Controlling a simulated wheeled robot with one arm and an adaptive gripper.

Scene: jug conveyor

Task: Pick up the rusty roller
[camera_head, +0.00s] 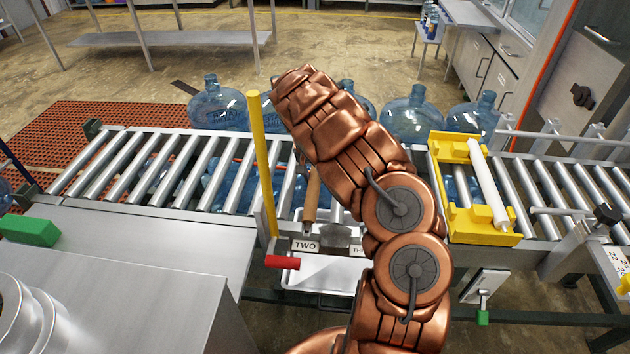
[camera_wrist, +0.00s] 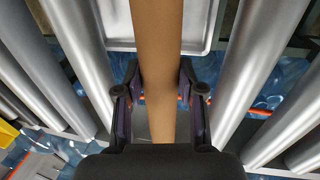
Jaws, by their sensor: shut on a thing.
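The rusty roller (camera_head: 311,196) shows as a brown rod in the head view, lying lengthwise among silver rollers of the conveyor and partly hidden behind my copper-coloured arm. In the wrist view the same brown roller (camera_wrist: 160,45) runs from the top edge down between the fingers of my gripper (camera_wrist: 161,98). The dark fingers are closed on its two sides. My gripper is hidden behind the arm in the head view. The far end of the roller is hidden there too.
Silver rollers (camera_head: 135,168) fill the conveyor on the left, with a gap around the rusty one. A yellow post (camera_head: 263,160) stands just left of it. A yellow frame with a white roller (camera_head: 487,185) is to the right. Blue water jugs (camera_head: 216,104) stand behind the conveyor.

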